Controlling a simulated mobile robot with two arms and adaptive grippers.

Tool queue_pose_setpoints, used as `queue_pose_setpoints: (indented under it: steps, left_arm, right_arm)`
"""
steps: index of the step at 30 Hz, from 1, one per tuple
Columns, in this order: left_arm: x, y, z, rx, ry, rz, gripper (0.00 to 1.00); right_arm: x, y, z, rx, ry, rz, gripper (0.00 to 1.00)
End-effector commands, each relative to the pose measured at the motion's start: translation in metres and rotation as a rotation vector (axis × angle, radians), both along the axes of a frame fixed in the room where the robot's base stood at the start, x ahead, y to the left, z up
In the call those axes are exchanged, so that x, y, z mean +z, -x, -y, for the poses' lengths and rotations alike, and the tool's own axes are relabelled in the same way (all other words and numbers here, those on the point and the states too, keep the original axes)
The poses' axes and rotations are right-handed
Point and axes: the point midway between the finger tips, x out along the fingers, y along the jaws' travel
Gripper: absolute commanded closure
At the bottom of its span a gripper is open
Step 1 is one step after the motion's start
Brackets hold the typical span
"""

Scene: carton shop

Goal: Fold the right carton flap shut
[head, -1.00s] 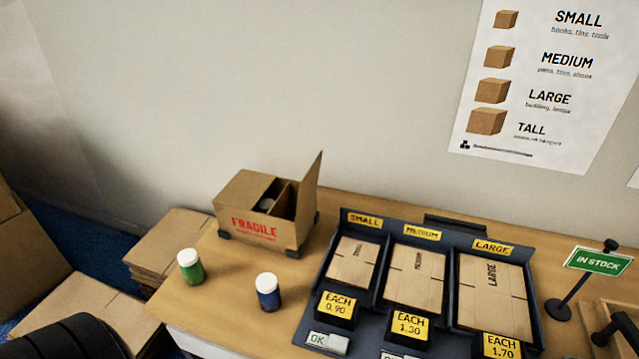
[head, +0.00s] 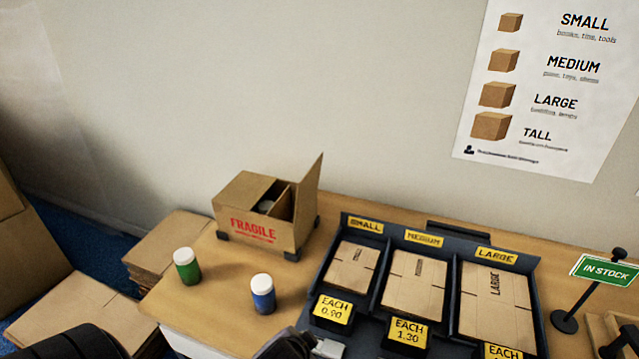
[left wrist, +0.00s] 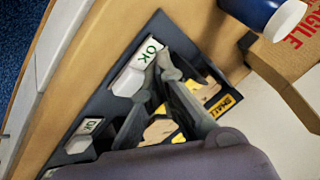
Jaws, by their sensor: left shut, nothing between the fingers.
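The carton (head: 262,228), printed FRAGILE, stands on the counter in the head view. Its right flap (head: 308,202) stands up, tilted slightly outward. The left part of the top (head: 240,192) is covered, and the right part is open, showing a divider and a pale round thing inside. A corner of the carton (left wrist: 285,62) shows in the left wrist view. My left gripper (left wrist: 167,60) is shut and empty, over the front of the tray near an OK button.
A green jar (head: 187,267) and a blue jar (head: 263,294) stand in front of the carton. The dark tray (head: 452,300) of flat cartons lies to its right. An IN STOCK sign (head: 604,270) stands at the far right. Flat cartons (head: 165,248) are stacked left of the counter.

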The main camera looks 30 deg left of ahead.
Motion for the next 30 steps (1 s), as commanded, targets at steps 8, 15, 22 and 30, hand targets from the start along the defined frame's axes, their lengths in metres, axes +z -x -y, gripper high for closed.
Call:
queue_pose_setpoints:
  steps: [8, 15, 22, 30]
  left_arm:
    - [0.051, -0.107, -0.051, -0.147, -0.445, 0.229, 1.0]
    - [0.132, -0.199, -0.076, -0.318, -0.966, 0.393, 1.0]
    - [0.165, -0.232, -0.078, -0.389, -1.179, 0.43, 1.0]
    - [0.169, -0.27, -0.099, -0.387, -1.181, 0.427, 1.0]
  right_arm:
    - [0.0, -0.003, 0.002, 0.0, 0.003, 0.005, 1.0]
    - [0.0, -0.004, 0.002, 0.0, 0.002, 0.006, 1.0]
    - [0.002, -0.004, 0.001, 0.001, 0.0, 0.005, 1.0]
    - [0.012, -0.004, -0.003, 0.001, -0.003, 0.005, 1.0]
